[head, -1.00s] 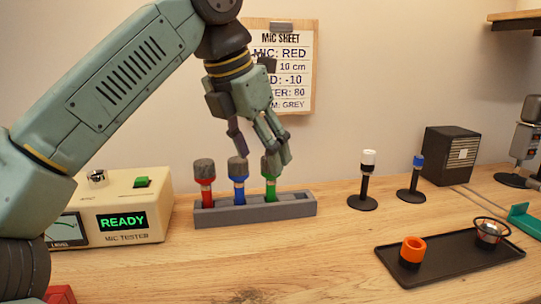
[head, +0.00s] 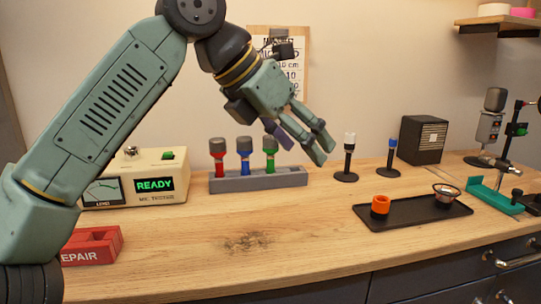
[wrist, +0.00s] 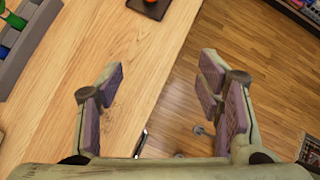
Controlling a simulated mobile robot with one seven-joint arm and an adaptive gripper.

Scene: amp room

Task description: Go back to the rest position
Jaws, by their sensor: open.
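My gripper (head: 298,145) is open and empty in the head view, raised in front of the wall and to the right of the microphone rack. In the wrist view the two fingers (wrist: 160,90) are spread wide, with only the wooden table edge and the floor behind them. The grey rack (head: 258,181) holds a red microphone (head: 217,160), a blue microphone (head: 244,165) and a green microphone (head: 270,162), all upright. The rack's right end looks empty.
A mic tester (head: 135,187) reading READY stands left. A red repair box (head: 92,246) is at front left. The table's front middle is clear.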

